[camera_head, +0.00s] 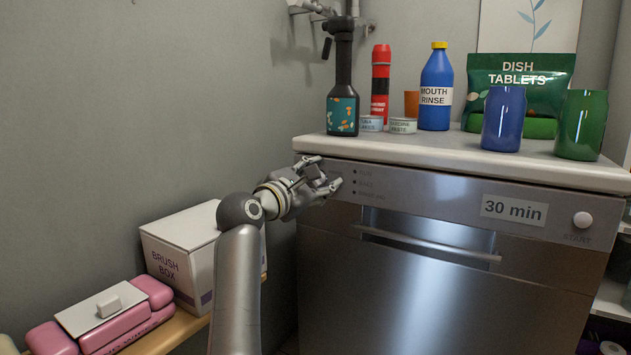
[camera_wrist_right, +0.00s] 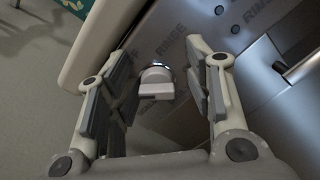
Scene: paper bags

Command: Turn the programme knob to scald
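The programme knob (camera_wrist_right: 156,82) is a small pale knob with a raised grip bar on the dishwasher's front panel, seen in the right wrist view. My right gripper (camera_wrist_right: 160,88) is open, with one finger on each side of the knob and a gap visible on both sides. In the head view the right gripper (camera_head: 325,178) is at the left end of the panel and hides the knob. A label reading RINSE (camera_wrist_right: 168,42) is printed beside the knob; other lettering around it is partly covered or too small to read. My left gripper is not in view.
The dishwasher (camera_head: 430,290) has a door handle (camera_head: 430,243), a "30 min" display (camera_head: 513,210) and a start button (camera_head: 582,219). Bottles, cans and a pouch stand on its top (camera_head: 450,153). A brush box (camera_head: 180,250) and pink cases (camera_head: 130,330) are at left.

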